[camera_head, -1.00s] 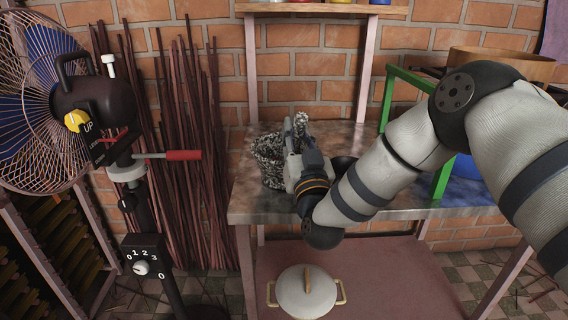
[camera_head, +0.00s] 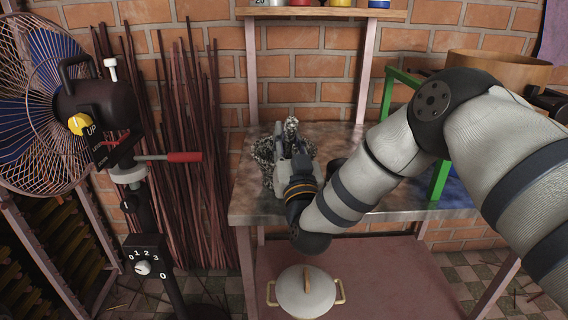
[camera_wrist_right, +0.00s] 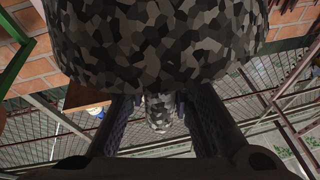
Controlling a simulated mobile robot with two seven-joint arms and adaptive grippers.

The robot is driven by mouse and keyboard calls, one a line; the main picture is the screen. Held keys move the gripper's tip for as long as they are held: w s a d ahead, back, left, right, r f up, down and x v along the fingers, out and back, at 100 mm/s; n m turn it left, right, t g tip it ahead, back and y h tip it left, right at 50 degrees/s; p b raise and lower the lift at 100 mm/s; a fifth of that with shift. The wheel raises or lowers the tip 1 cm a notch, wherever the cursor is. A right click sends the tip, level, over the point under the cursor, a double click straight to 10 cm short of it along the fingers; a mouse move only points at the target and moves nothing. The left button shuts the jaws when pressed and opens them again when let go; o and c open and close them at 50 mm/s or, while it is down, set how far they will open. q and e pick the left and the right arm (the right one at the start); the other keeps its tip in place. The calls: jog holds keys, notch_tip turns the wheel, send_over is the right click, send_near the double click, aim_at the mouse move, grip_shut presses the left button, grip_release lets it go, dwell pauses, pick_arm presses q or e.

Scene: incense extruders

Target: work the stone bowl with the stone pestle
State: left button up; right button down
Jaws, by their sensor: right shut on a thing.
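The speckled black-and-white stone bowl (camera_head: 264,153) stands on the metal-topped table, partly hidden behind my right gripper. It fills the upper part of the right wrist view (camera_wrist_right: 155,40). The stone pestle, in the same speckle, shows its top end (camera_head: 291,123) above the gripper. In the wrist view one rounded end of the pestle (camera_wrist_right: 158,113) shows between the fingers. My right gripper (camera_head: 291,148) is shut on the pestle at the bowl. The pestle's lower end is hidden, so I cannot tell whether it touches the bowl's inside. My left gripper is not in view.
The tabletop (camera_head: 335,140) is bare behind and right of the bowl. A dark round thing sits partly behind my arm. A green frame (camera_head: 440,180) stands to the right. A lidded pot (camera_head: 306,293) is on the lower shelf. Incense sticks and a fan (camera_head: 45,90) are left.

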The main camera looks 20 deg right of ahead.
jog(key=shift+s+d, duration=0.25)
jog(key=shift+d, duration=0.35)
jog(key=shift+w+d+f, duration=0.1)
jog(key=shift+w+d, duration=0.05)
jog(key=shift+w, duration=0.3)
jog(key=shift+w+d+f, duration=0.1)
jog(key=shift+w, duration=0.3)
jog(key=shift+w+a, duration=0.15)
jog(key=shift+a, duration=0.45)
jog(key=shift+s+a+r, duration=0.15)
jog(key=shift+s+a, duration=0.2)
jog(key=shift+s+d+r+p, duration=0.15)
jog(key=shift+s+p, duration=0.4)
jog(key=shift+p, duration=0.05)
jog(key=shift+s+d, duration=0.15)
jog(key=shift+d, duration=0.4)
jog(key=r+p, duration=0.1)
jog(key=r, duration=0.2)
jog(key=r+p, duration=0.1)
jog(key=r, duration=0.3)
jog(key=w+r+p, duration=0.1)
jog(key=r, duration=0.2)
jog(key=shift+a+r+p, duration=0.15)
jog(key=shift+r+p, duration=0.15)
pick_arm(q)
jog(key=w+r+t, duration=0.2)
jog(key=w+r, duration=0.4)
pick_arm(e)
jog(key=shift+f, duration=0.1)
